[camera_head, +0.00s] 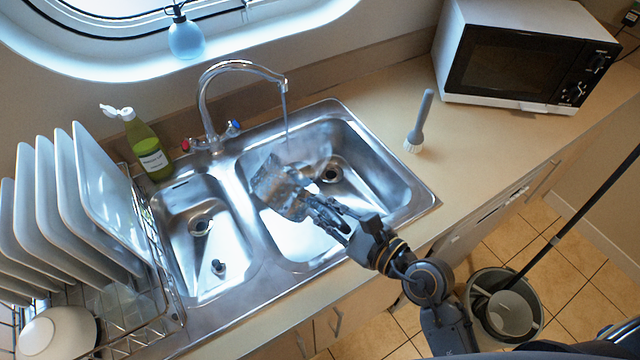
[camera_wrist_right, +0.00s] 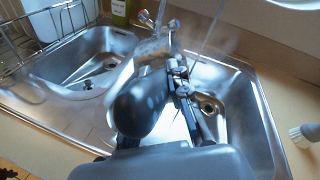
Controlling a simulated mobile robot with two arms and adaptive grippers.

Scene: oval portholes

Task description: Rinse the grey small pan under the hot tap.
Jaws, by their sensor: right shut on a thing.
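My right gripper (camera_head: 328,214) is shut on the grey small pan (camera_head: 278,188) and holds it tilted over the right sink basin (camera_head: 375,165). In the right wrist view the pan (camera_wrist_right: 155,50) shows beyond the gripper, partly hidden by it. The chrome tap (camera_head: 208,105) has its spout over the right basin, and a thin stream of water (camera_head: 285,110) falls from it. Pale haze surrounds the pan, so I cannot tell whether the stream strikes it. The tap has a red knob (camera_head: 186,145) and a blue knob (camera_head: 235,126). My left gripper is out of view.
A rack of plates (camera_head: 110,190) stands left of the sink, with a green bottle (camera_head: 148,150) behind. A brush (camera_head: 420,120) stands right of the sink, before a microwave (camera_head: 520,60). A bucket (camera_head: 500,305) with a mop is on the floor.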

